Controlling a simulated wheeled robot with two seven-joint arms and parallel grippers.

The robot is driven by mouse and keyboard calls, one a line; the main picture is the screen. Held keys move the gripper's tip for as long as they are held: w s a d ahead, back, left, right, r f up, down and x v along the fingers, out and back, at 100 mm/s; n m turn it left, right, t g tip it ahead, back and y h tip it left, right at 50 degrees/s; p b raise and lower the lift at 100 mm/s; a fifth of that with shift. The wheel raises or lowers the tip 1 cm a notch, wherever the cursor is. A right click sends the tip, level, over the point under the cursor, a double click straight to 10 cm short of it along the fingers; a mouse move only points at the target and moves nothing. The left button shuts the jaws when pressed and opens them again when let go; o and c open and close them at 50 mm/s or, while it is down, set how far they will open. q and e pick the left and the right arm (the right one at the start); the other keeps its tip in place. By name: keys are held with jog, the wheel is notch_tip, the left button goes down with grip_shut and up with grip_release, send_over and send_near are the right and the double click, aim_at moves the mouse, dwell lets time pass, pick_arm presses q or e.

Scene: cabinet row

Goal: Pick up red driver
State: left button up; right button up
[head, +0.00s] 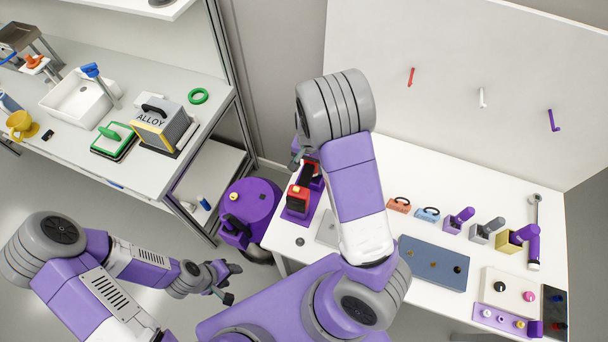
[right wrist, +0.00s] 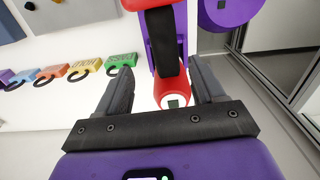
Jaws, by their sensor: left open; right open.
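The red driver (head: 299,199), red with a black grip, sits in a purple holder (head: 296,213) at the left end of the white table. In the head view that gripper is mostly hidden by my right arm. My left gripper (head: 231,283) is open and empty, low over the floor, away from the driver.
Small blocks with black loops, orange (head: 398,205) and blue (head: 427,215), stand right of my arm. A blue-grey board (head: 432,262) lies at the table's front. A purple round bin (head: 250,205) stands left of the table. A pegboard (head: 470,90) rises behind.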

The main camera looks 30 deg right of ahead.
aim_at(307, 170)
jog(key=shift+w+f+b, duration=0.15)
jog(key=shift+w+f, duration=0.1)
jog(key=shift+f, duration=0.25)
jog(key=shift+w+f+b, duration=0.15)
jog(key=shift+w+f, duration=0.1)
jog(key=shift+f, duration=0.25)
jog(key=shift+s+f, duration=0.2)
jog(key=shift+f, duration=0.6)
jog(key=f, duration=0.5)
jog(key=shift+w+b, duration=0.25)
jog(key=shift+b, duration=0.15)
pick_arm(q)
jog(key=shift+w+f, duration=0.2)
jog(key=shift+f, duration=0.35)
jog(key=shift+w+f, duration=0.15)
jog(key=shift+f, duration=0.4)
pick_arm(e)
jog(key=shift+c, duration=0.3)
jog(key=c, duration=1)
